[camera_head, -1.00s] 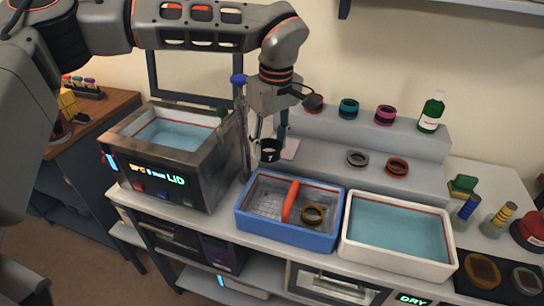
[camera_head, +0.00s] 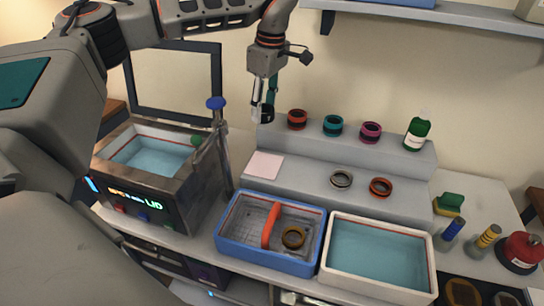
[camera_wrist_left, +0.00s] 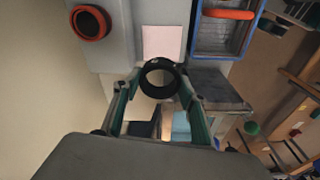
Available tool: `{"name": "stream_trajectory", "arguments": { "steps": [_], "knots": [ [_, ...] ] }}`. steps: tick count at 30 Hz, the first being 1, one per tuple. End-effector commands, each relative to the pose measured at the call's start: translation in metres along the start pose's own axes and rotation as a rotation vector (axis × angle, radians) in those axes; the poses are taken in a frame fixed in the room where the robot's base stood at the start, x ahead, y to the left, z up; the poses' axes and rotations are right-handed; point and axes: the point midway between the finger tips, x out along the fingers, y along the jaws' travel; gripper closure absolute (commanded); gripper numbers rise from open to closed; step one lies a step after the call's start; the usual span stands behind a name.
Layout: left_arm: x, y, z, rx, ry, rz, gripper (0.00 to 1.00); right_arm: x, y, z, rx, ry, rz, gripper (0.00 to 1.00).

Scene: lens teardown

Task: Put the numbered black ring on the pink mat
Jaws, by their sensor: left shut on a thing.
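The black ring (camera_head: 267,114) is held in my left gripper (camera_head: 262,107), raised in the air. It appears round in the left wrist view (camera_wrist_left: 146,84), between the two fingertips (camera_wrist_left: 159,76). Its numbers cannot be read. The pink mat (camera_head: 264,166) lies flat and empty on the lower grey step, at its left end. In the head view the ring appears above and behind the mat. In the left wrist view the mat (camera_wrist_left: 162,41) shows just past the ring, and the two are apart. My right gripper is not in view.
Orange (camera_head: 297,119), teal (camera_head: 333,125) and pink (camera_head: 371,132) rings stand on the upper step. Two rings lie on the lower step. A blue tub (camera_head: 268,258) and a white tub (camera_head: 375,288) stand in front. A box-shaped bath (camera_head: 190,200) with a raised lid stands left.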

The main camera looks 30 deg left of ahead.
Motion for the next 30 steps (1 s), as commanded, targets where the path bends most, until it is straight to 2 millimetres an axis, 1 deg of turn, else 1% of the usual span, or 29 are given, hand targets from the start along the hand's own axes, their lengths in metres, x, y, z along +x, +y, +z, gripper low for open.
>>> {"name": "stream_trajectory", "arguments": {
  "steps": [1, 9, 13, 15, 18, 23, 30],
  "knots": [
    [0.016, -0.001, 0.002, 0.000, 0.000, -0.007, 0.79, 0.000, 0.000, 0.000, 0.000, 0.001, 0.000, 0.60],
    [0.080, -0.001, 0.010, 0.002, 0.000, -0.004, 0.79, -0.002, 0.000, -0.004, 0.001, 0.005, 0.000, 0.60],
    [0.108, -0.001, 0.013, 0.001, 0.000, -0.005, 0.79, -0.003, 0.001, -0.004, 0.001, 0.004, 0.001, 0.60],
    [0.118, -0.001, 0.015, 0.002, 0.000, -0.002, 0.79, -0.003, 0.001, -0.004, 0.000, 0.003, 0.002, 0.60],
    [0.128, 0.000, 0.016, 0.000, 0.000, 0.000, 0.79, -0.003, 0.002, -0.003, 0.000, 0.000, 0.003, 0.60],
    [0.137, 0.000, 0.017, 0.001, 0.000, -0.001, 0.79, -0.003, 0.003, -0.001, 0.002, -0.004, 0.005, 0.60],
    [0.166, 0.000, 0.021, 0.002, 0.000, -0.001, 0.79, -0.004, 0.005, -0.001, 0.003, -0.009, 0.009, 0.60]
  ]
}}
